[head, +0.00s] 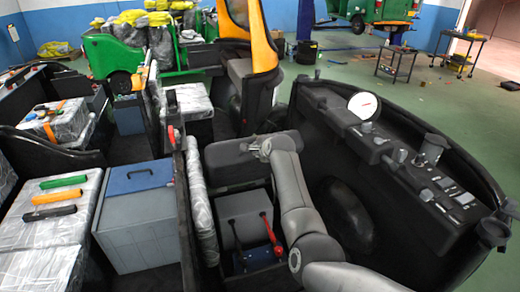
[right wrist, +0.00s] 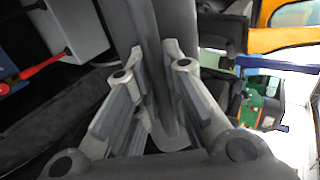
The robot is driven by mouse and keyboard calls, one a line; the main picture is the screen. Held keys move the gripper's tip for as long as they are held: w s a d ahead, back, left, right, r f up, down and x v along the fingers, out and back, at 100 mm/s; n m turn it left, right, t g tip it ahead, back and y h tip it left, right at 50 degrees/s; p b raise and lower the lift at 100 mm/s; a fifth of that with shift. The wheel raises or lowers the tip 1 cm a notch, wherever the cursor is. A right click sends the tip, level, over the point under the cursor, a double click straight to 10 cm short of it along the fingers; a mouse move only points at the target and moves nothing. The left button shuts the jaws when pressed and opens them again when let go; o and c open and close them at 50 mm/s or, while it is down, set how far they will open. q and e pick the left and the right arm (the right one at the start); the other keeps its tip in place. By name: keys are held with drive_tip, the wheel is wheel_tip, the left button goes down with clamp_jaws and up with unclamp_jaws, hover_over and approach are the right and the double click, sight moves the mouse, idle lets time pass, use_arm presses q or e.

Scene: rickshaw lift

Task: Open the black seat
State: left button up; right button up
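The black seat (head: 232,163) is in the middle of the head view, tilted up at the back of an open compartment. My right gripper (head: 263,149) is at the seat's upper right edge. In the right wrist view its two fingers (right wrist: 152,52) straddle a dark panel edge of the seat (right wrist: 170,125), with the tips closed in against both sides. The contact at the tips is partly shaded. Below the seat, a grey box (head: 241,231) and a red lever (head: 268,227) show in the compartment. My left gripper is not in view.
A dark dashboard panel with a white gauge (head: 363,105) stands to the right. A grey box with a blue lid (head: 139,177) and plastic-wrapped blocks with coloured handles (head: 54,197) are on the left. An orange-framed vehicle part (head: 264,37) rises behind the seat. Open green floor lies at back right.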

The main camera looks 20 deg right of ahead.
drive_tip(key=o, duration=0.4)
drive_tip(key=shift+o, duration=0.2)
drive_tip(key=v, duration=1.2)
